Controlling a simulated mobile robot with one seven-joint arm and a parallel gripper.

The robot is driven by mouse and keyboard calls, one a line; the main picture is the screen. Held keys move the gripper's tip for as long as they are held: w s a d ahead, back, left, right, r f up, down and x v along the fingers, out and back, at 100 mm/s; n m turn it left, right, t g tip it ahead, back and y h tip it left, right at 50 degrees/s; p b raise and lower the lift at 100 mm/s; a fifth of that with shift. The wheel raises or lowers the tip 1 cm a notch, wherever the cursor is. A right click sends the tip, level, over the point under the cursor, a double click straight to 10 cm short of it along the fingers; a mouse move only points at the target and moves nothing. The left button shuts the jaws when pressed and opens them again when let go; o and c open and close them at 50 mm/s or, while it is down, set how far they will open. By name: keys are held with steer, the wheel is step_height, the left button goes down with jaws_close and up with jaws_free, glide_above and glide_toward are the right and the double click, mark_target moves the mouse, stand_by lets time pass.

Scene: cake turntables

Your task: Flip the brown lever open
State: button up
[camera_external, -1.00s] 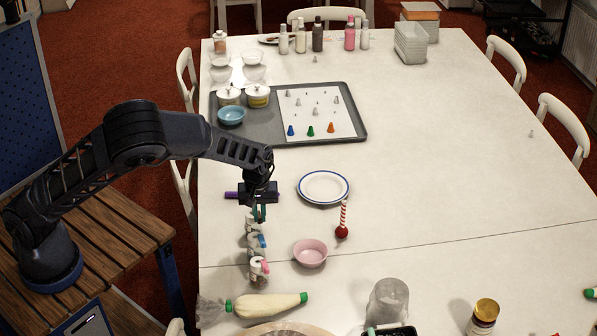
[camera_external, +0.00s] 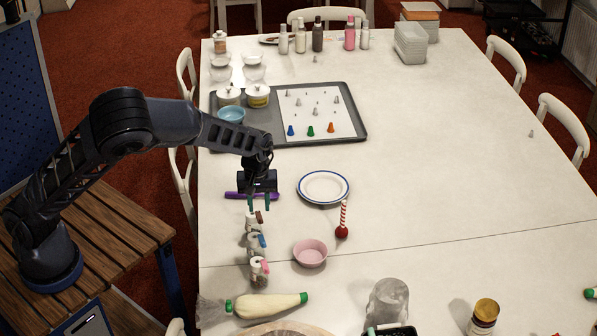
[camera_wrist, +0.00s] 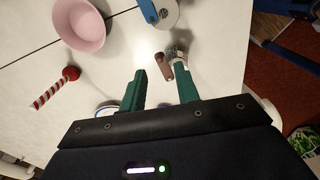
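The brown lever (camera_external: 259,217) sits on the farthest of three small white-and-metal fittings in a row on the table. In the wrist view the brown lever (camera_wrist: 165,67) shows between and just ahead of my two green fingertips, beside a metallic knob (camera_wrist: 177,52). My gripper (camera_external: 259,206) is open and empty, just above and behind this fitting in the external view. Its spread fingers also show in the wrist view (camera_wrist: 160,74). I cannot tell whether a finger touches the lever.
Fittings with a blue lever (camera_external: 259,240) and a pink lever (camera_external: 261,266) stand nearer the camera. A pink bowl (camera_external: 310,254), a red-striped stick with a ball (camera_external: 342,230) and a plate (camera_external: 323,187) lie to the right. A purple item (camera_external: 240,195) lies behind my gripper.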

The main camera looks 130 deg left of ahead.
mark_target(260, 219)
step_height(260, 219, up, 7)
steer(key=shift+f, duration=0.2)
steer(key=shift+d, duration=0.1)
stand_by(0.4)
steer(key=w+d+r+m+t+h, duration=0.1)
steer(key=w+d+r+m, duration=0.2)
steer(key=d, duration=0.5)
steer(key=w+d+r+m+h, duration=0.1)
steer(key=w+d+r+m, duration=0.2)
steer(key=d, duration=0.5)
steer(key=s+d+r+m, duration=0.1)
steer(key=d+r+m, duration=0.25)
steer(key=d, duration=0.35)
steer(key=s+d+r+m+t+h, duration=0.1)
steer(key=d+r+m, duration=0.25)
steer(key=d, duration=0.35)
steer(key=s+d+r+m, duration=0.1)
steer(key=d+r+m, duration=0.1)
steer(key=d+r, duration=0.35)
steer(key=s+d+r+m+t+y, duration=0.1)
steer(key=s+d+r+m, duration=0.1)
steer(key=s+d+m, duration=0.3)
steer(key=s+d+r+m+t+y, duration=0.1)
steer(key=s+d+r+m, duration=0.2)
steer(key=s+d+m, duration=0.3)
steer(key=s+d, duration=0.3)
steer(key=d, duration=0.4)
steer(key=shift+s+y, duration=0.2)
steer(key=shift+y, duration=0.2)
